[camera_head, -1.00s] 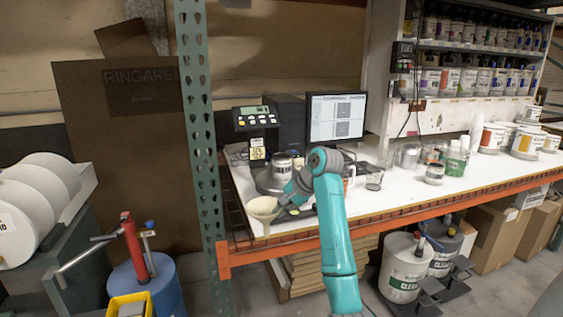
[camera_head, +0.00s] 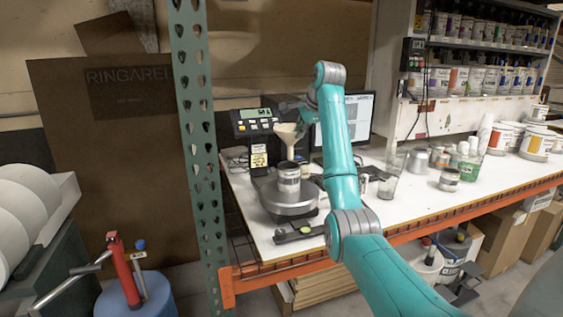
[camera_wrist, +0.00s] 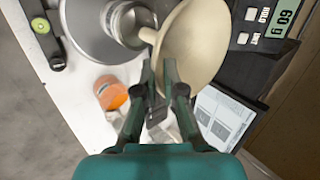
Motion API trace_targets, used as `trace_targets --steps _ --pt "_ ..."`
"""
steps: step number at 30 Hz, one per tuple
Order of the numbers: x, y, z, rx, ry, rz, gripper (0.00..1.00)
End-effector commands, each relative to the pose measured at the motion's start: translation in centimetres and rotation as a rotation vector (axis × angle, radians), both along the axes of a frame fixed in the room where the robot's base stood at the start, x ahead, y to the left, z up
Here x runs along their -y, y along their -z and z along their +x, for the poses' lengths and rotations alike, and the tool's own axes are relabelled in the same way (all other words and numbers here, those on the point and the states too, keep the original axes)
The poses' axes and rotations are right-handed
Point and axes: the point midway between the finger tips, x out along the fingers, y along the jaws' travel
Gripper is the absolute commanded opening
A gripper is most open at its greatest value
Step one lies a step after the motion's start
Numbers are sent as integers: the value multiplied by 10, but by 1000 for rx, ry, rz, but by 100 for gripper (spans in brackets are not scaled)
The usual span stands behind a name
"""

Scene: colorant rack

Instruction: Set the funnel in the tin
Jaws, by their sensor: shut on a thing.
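The cream funnel (camera_head: 288,133) is upright, wide mouth up, held in the air above the tin. My gripper (camera_head: 304,117) is shut on the funnel's side. The tin (camera_head: 289,183) is a small open metal can with a pale label, standing on the round scale plate. The funnel's spout ends close above the tin's opening in the head view. In the wrist view, my fingertips (camera_wrist: 158,72) meet the funnel's bowl (camera_wrist: 200,40), and its spout points over the rim of the tin (camera_wrist: 130,20). I cannot tell whether spout and tin touch.
The scale (camera_head: 290,205) has a display unit (camera_head: 256,122) behind it. A monitor (camera_head: 358,118) stands behind my arm. A clear beaker (camera_head: 390,178), a small can (camera_head: 449,179) and cups stand to the right. A green-ended tool (camera_head: 300,233) lies near the front edge.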

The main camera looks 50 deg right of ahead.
Motion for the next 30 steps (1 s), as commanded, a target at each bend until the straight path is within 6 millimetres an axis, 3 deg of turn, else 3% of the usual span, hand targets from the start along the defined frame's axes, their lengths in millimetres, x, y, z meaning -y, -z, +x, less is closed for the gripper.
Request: trace_targets --steps 4,12,19,26,30 --pt "0 10 0 -2 1 1 0" --pt "0 54 0 -1 0 0 0" --pt "0 69 0 0 0 0 0" --pt "0 98 0 -1 0 0 0" --pt "0 100 0 1 -1 -1 0"
